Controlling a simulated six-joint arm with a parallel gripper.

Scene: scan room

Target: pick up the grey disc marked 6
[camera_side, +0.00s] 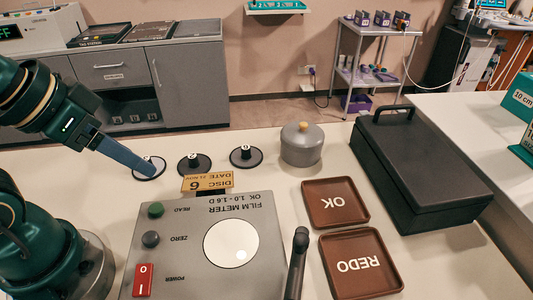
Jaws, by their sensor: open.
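Three dark discs with upright knobs stand in a row on the pale bench: a left disc (139,176), a middle disc (194,168) and a right disc (246,161). Their small marks are too small to read, so I cannot tell which is marked 6. A tan sign (207,182) in front of them reads "DISC 6", upside down. My gripper (152,170) reaches in from the left, with its blue-grey fingers low over the left disc and hiding part of it. The jaws are open. I cannot tell whether they touch the disc or its knob.
The film meter (190,240) with its round white plate (231,243) fills the front. Brown OK (352,222) and REDO (330,282) trays lie to its right. A lidded grey pot (302,149) and a black case (420,175) stand behind the trays.

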